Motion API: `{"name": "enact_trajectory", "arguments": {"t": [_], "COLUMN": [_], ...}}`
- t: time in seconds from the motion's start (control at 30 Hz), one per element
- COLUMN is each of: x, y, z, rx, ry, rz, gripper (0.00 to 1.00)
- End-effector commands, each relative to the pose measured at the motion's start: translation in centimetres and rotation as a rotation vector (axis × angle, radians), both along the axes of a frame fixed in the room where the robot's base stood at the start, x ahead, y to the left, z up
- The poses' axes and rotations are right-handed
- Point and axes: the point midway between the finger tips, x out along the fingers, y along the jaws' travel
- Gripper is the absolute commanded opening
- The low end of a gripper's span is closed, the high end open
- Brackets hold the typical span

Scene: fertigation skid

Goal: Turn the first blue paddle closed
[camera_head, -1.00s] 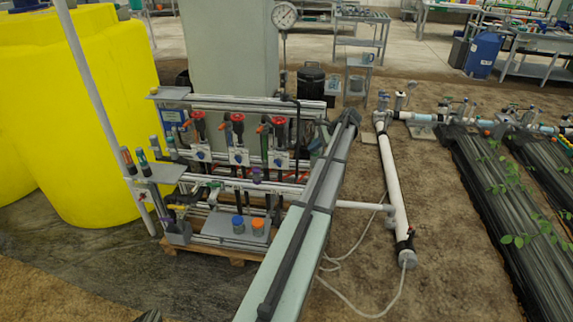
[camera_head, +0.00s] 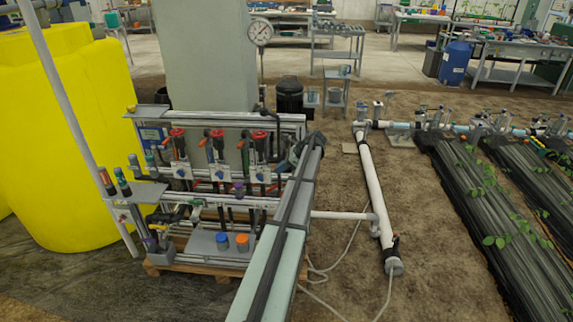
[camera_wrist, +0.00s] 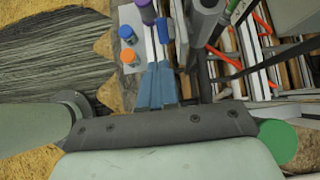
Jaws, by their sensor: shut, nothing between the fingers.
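Three blue paddles sit on white plates in a row under red caps on the skid: left (camera_head: 181,172), middle (camera_head: 219,173) and right (camera_head: 259,170). They are too small in the head view to tell their angles. In the wrist view my gripper (camera_wrist: 157,68) is shut and empty, its two blue-grey fingers side by side. A blue handle-like part (camera_wrist: 162,30) shows just beyond the fingers; I cannot tell which part of the skid it is. In the head view my arm crosses the right end of the skid and hides part of it; the fingers cannot be made out.
A plate with a blue-capped bottle (camera_head: 222,240) and an orange-capped bottle (camera_head: 242,242) stands low on the skid. A purple knob (camera_wrist: 148,14) is close to the fingers. A large yellow tank (camera_head: 60,140) stands left. A white pipe (camera_head: 375,190) lies on soil at right.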

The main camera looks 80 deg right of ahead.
Motion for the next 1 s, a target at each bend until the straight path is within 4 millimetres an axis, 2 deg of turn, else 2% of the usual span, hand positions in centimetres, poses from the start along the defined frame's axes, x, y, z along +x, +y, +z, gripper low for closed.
{"name": "enact_trajectory", "arguments": {"t": [0.2, 0.4, 0.6, 1.0], "x": [2.7, 4.3, 5.1, 5.2], "y": [0.0, 0.0, 0.0, 0.0], "z": [-2.7, -4.4, -5.1, -5.2], "rx": [0.000, 0.000, -0.001, -0.001], "ry": [0.000, 0.000, 0.000, -0.001], "rz": [0.001, 0.000, 0.001, 0.000], "gripper": [0.00, 0.00, 0.00, 0.00]}}
